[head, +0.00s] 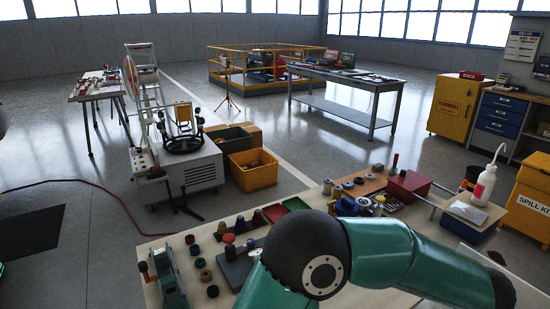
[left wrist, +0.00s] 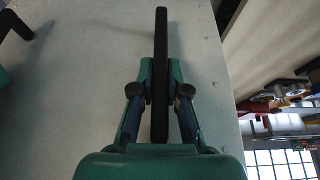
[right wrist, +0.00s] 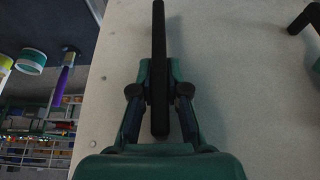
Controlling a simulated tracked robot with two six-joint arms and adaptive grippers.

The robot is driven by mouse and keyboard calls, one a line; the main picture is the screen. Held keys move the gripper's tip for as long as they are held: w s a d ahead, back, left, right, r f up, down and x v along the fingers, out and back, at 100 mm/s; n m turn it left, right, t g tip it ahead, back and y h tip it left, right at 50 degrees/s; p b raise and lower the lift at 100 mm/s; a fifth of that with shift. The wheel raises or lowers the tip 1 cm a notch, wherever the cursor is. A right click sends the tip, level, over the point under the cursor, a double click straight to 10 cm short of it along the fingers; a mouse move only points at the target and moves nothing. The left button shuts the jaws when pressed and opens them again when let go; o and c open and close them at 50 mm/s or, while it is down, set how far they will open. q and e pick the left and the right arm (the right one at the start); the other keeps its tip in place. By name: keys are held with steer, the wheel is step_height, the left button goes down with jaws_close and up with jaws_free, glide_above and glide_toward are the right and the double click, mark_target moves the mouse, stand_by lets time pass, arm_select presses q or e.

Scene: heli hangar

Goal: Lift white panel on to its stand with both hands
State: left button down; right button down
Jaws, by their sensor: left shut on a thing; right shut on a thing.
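The white panel (left wrist: 85,95) fills much of the left wrist view as a pale sheet with small fasteners; it also fills much of the right wrist view (right wrist: 225,100). My left gripper (left wrist: 161,95) is shut on a black bar handle (left wrist: 161,40) in front of the panel. My right gripper (right wrist: 159,95) is shut on another black bar handle (right wrist: 158,40). At the edge of each wrist view a second dark handle shows, with a bit of green beside it. Neither gripper shows in the head view. I cannot make out the stand.
In the head view, a workbench (head: 215,285) with jars, bins and tools lies in front, partly hidden by my green arm. A wheeled grey cart (head: 205,170), a yellow bin (head: 252,176) and a metal table (head: 345,76) stand beyond. Open floor (head: 75,160) lies at the left.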

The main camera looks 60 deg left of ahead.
arm_select(q)
steer(key=shift+f, duration=0.55)
arm_select(e)
steer(key=shift+f, duration=0.55)
arm_select(q)
steer(key=shift+f, duration=0.35)
arm_select(e)
steer(key=shift+f, duration=0.35)
arm_select(q)
steer(key=shift+f, duration=0.65)
arm_select(e)
steer(key=shift+f, duration=0.65)
arm_select(q)
steer(key=shift+f, duration=0.25)
arm_select(e)
steer(key=shift+f, duration=0.25)
arm_select(q)
steer(key=c, duration=1.1)
jaws_free()
arm_select(e)
steer(key=c, duration=1.1)
jaws_free()
